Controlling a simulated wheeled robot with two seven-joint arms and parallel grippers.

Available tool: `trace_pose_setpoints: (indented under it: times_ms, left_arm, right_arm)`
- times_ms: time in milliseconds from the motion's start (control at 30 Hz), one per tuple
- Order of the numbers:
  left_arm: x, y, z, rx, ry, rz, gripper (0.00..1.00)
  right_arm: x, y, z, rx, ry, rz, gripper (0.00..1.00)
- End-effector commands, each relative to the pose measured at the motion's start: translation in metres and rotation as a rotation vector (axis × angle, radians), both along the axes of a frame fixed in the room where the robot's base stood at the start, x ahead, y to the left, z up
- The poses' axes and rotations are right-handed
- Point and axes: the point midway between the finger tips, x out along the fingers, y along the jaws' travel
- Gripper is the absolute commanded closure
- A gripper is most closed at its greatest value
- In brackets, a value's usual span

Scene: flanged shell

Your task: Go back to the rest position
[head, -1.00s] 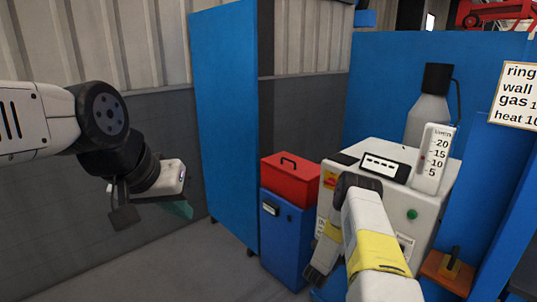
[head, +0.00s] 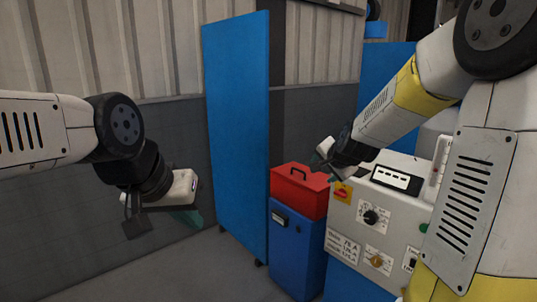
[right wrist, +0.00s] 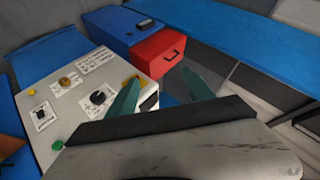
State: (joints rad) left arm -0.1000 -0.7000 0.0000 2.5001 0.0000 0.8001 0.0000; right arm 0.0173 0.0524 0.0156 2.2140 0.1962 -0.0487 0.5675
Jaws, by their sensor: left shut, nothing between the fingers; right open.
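My left gripper (head: 188,216) hangs at the left in the head view, in front of the grey wall. Its teal fingers are shut and hold nothing. My right arm crosses the right side of the head view, and its gripper (head: 322,160) is above and just right of the red toolbox, partly hidden by its own wrist. In the right wrist view the right gripper (right wrist: 163,92) has its two teal fingers spread apart, with nothing between them.
A red toolbox (head: 299,192) sits on a blue cabinet (head: 296,247). A white control machine (head: 352,243) with knobs and labels stands beside it, partly behind my right arm. A tall blue panel (head: 237,130) stands behind. Floor (head: 205,270) at the lower left is clear.

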Motion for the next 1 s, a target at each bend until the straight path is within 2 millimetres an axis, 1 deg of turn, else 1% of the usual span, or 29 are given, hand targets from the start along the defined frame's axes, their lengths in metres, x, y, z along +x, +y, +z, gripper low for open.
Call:
trace_pose_setpoints:
  times_ms: [33,67,100,167,200,233,267,300,367,400,500,600,700,1000]
  left_arm:
    - [0.0,0.0,0.0,0.0,0.0,0.0,1.0]
    - [0.0,0.0,0.0,0.0,0.0,0.0,1.0]
    - [0.0,0.0,0.0,0.0,0.0,0.0,1.0]
    - [0.0,0.0,0.0,0.0,0.0,0.0,1.0]
    - [0.0,0.0,0.0,0.0,0.0,0.0,1.0]
    - [0.0,0.0,0.0,0.0,0.0,0.0,1.0]
    - [0.0,0.0,0.0,0.0,0.0,0.0,1.0]
    - [0.0,0.0,0.0,0.0,0.0,0.0,1.0]
    - [0.0,0.0,0.0,0.0,0.0,0.0,1.0]
    - [0.0,0.0,0.0,0.0,0.0,0.0,1.0]
    - [0.0,0.0,0.0,0.0,0.0,0.0,1.0]
    - [0.0,0.0,0.0,0.0,0.0,0.0,1.0]
    - [0.0,0.0,0.0,0.0,0.0,0.0,1.0]
    - [0.0,0.0,0.0,0.0,0.0,0.0,1.0]
  right_arm:
    - [-0.025,0.006,0.016,-0.043,0.01,0.063,0.4]
    - [-0.04,0.01,0.021,-0.072,0.025,0.104,0.4]
    - [-0.061,0.015,0.028,-0.112,0.042,0.159,0.4]
    - [-0.093,0.02,0.035,-0.171,0.068,0.241,0.4]
    - [-0.115,0.023,0.039,-0.211,0.085,0.295,0.4]
    - [-0.131,0.025,0.041,-0.241,0.096,0.334,0.4]
    - [-0.148,0.026,0.042,-0.27,0.11,0.375,0.4]
    - [-0.17,0.028,0.043,-0.309,0.126,0.426,0.4]
    - [-0.201,0.028,0.043,-0.363,0.149,0.497,0.4]
    - [-0.22,0.028,0.042,-0.396,0.162,0.541,0.4]
    - [-0.258,0.027,0.037,-0.464,0.193,0.631,0.4]
    - [-0.283,0.025,0.033,-0.505,0.215,0.688,0.4]
    - [-0.295,0.024,0.03,-0.526,0.228,0.717,0.4]
    - [-0.296,0.024,0.029,-0.527,0.23,0.721,0.4]
